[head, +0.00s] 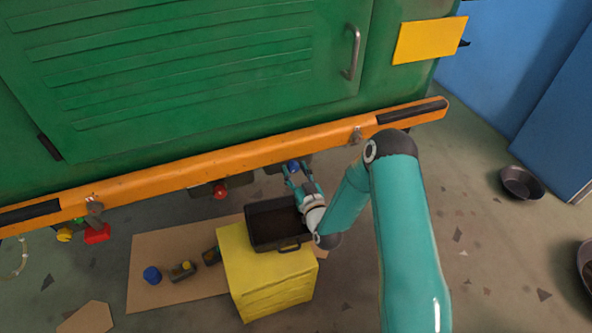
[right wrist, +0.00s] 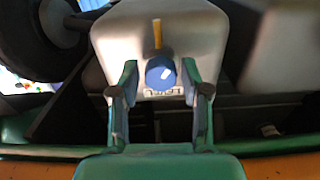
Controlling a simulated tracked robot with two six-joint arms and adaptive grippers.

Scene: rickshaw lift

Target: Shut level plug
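The level plug (right wrist: 160,73) is a blue round knob with a white mark on the underside of a pale grey housing (right wrist: 205,35). Dark lettering that seems to read LEVEL is just below it, and a yellow stripe runs above it. The white mark is tilted, not in line with the stripe. My right gripper (right wrist: 160,82) is open, one finger on each side of the plug with a gap on both sides. In the head view the plug (head: 293,167) is a small blue spot at my right gripper (head: 296,175), under the orange beam. My left gripper is not in view.
The green vehicle body (head: 200,70) with its orange beam (head: 250,155) hangs over the work area. A yellow cabinet (head: 270,290) bearing a dark open case (head: 275,222) stands close by my right forearm. A red knob (head: 220,191) is under the beam.

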